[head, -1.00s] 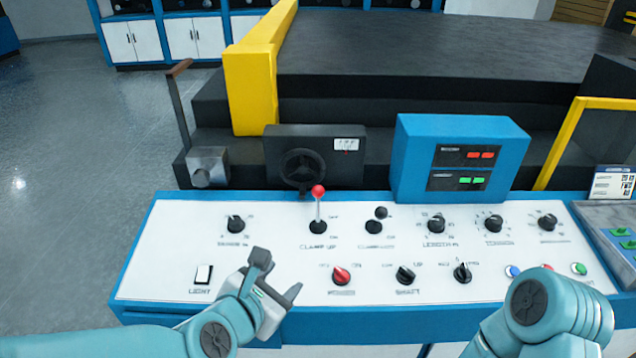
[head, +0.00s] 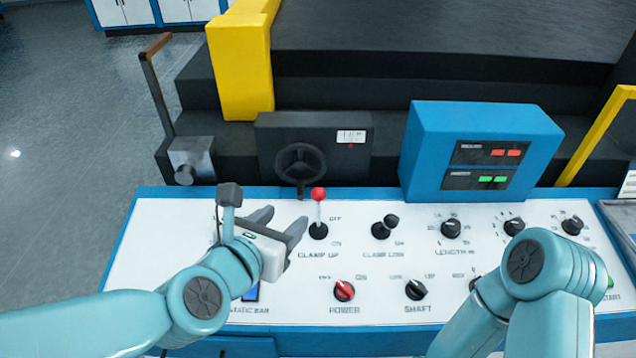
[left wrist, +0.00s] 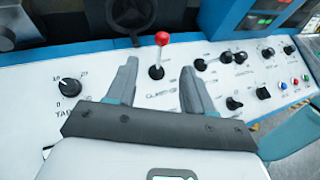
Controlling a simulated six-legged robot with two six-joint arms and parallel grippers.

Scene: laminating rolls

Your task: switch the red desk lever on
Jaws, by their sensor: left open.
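The red-knobbed desk lever (head: 318,212) stands upright on the white desk panel, above the label CLAMP UP, with OFF marked above its base and ON below. It also shows in the left wrist view (left wrist: 160,55), beyond and between my two fingertips. My left gripper (head: 286,220) is open and empty, just left of the lever, its fingers pointing toward it. The gripper appears apart from the lever. In the left wrist view the open fingers (left wrist: 157,76) spread either side of the lever's line. My right arm shows at the right, but its gripper is not visible.
A red power knob (head: 344,290) and shaft knob (head: 416,289) sit nearer me. A handwheel (head: 300,165) is just behind the lever. A blue display box (head: 480,150) stands at the back right.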

